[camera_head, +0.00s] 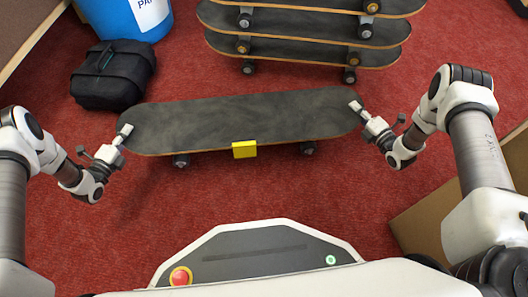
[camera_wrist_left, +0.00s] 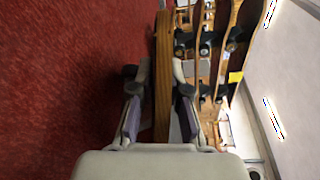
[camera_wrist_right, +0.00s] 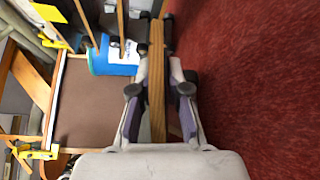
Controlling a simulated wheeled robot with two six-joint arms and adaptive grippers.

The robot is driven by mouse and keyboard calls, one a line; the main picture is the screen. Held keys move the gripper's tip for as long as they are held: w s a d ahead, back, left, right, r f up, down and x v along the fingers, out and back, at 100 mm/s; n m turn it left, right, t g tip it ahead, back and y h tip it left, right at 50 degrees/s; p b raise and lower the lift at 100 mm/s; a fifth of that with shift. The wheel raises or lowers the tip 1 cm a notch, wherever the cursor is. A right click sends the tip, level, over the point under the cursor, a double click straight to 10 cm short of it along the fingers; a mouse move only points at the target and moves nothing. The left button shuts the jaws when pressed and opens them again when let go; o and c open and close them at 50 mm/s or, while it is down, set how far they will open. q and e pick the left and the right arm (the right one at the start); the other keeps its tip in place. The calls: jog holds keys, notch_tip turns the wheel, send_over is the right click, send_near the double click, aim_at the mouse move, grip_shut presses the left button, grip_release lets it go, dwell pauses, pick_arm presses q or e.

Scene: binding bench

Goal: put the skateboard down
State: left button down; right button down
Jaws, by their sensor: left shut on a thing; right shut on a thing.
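The skateboard (camera_head: 245,118) has a dark grip-tape top, a wooden edge and dark wheels below. It is held level in front of me, its long side across the head view. My left gripper (camera_head: 124,133) is shut on its left end; the wooden edge (camera_wrist_left: 163,75) stands between the fingers in the left wrist view. My right gripper (camera_head: 357,108) is shut on its right end, with the edge (camera_wrist_right: 156,80) between the fingers in the right wrist view. A yellow tag (camera_head: 244,149) shows at the board's near edge. I cannot tell its height above the floor.
A stack of skateboards (camera_head: 305,45) stands behind the held board. A black bag (camera_head: 113,75) and a blue barrel (camera_head: 135,15) are at the back left. A cardboard box (camera_head: 430,222) is at the right. Red carpet (camera_head: 220,190) is clear in front.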

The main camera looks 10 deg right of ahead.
pick_arm(q)
jog(key=shift+f+b, duration=0.3)
jog(key=shift+f, duration=0.2)
pick_arm(e)
jog(key=shift+f, duration=0.45)
pick_arm(q)
jog(key=c, duration=1.6)
grip_release()
jog(key=shift+f, duration=0.2)
pick_arm(e)
jog(key=c, duration=1.6)
grip_release()
jog(key=shift+f, duration=0.25)
pick_arm(q)
jog(key=o, duration=0.5)
jog(key=shift+r, duration=0.2)
jog(key=shift+c, duration=0.2)
pick_arm(e)
jog(key=o, duration=0.5)
jog(key=shift+r, duration=0.2)
jog(key=shift+c, duration=0.2)
